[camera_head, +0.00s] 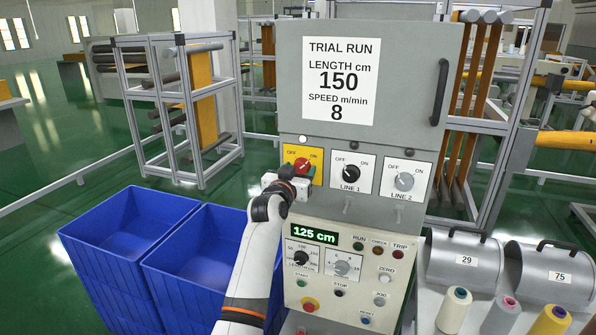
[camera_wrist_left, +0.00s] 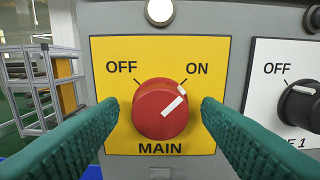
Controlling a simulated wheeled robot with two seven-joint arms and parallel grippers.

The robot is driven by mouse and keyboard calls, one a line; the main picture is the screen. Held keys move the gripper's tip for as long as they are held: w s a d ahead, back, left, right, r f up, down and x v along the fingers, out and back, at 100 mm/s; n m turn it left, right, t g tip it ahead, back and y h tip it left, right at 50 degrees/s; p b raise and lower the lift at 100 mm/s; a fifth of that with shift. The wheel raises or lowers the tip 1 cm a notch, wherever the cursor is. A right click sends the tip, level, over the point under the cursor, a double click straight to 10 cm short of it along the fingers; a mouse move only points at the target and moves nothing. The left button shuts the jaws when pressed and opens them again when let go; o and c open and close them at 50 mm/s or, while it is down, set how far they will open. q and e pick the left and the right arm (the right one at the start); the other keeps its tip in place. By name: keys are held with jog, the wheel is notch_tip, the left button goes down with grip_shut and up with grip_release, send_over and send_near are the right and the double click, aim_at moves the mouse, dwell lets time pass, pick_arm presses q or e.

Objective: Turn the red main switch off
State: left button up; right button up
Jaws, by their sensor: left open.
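The red main switch (camera_wrist_left: 160,109) is a round knob on a yellow plate (camera_wrist_left: 118,65) marked OFF, ON and MAIN. In the left wrist view its white mark points up and right, toward ON. My left gripper (camera_wrist_left: 160,118) is open, with one green finger on each side of the knob. I cannot tell whether the fingers touch it. In the head view the red switch (camera_head: 302,166) is partly hidden by my left gripper (camera_head: 297,174). My right gripper is not in view.
The black LINE 1 switch (camera_head: 351,174) and grey LINE 2 switch (camera_head: 404,181) sit to the right. A white lamp (camera_wrist_left: 159,11) is above the plate. Below are a lower control panel (camera_head: 345,290) and, at left, blue bins (camera_head: 130,222). Thread cones (camera_head: 454,309) stand at right.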

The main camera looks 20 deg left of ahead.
pick_arm(q)
jog(key=c, duration=1)
jog(key=n+p, duration=0.1)
jog(key=n, duration=0.2)
jog(key=shift+n, duration=0.3)
jog(key=n+p, duration=0.2)
jog(key=n, duration=0.2)
jog(key=shift+r+n, duration=0.1)
jog(key=shift+n, duration=0.2)
jog(key=n+p, duration=0.2)
jog(key=n, duration=0.2)
jog(key=shift+n+p, duration=0.6)
jog(key=shift+n, duration=1.5)
